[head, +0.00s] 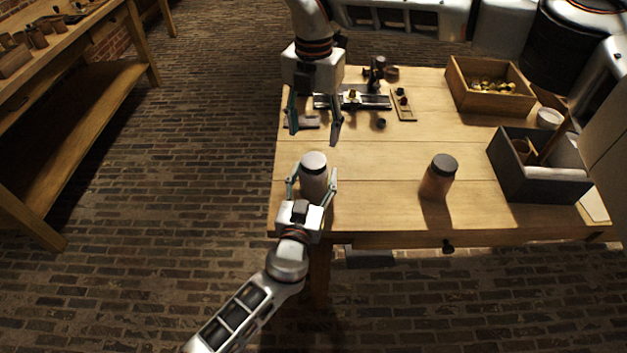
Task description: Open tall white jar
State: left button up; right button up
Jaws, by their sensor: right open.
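The gripper hides the jar's lower part. My right gripper (314,134), coming down from the top, is open and empty. Its fingers point down, behind and above the lid in the picture, apart from it.
A brown jar with a dark lid (438,178) stands to the right on the wooden table (380,222). A dark grey box (540,185) and a wooden box of small yellowish pieces (459,92) are farther right. Small tools and parts (352,101) lie at the back. The table between the jars is clear.

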aim_at(314, 160)
pick_arm(q)
grip_shut()
pick_arm(e)
jog(key=m, duration=1.7)
jog(key=shift+m, duration=0.4)
jog(key=shift+f, duration=4.05)
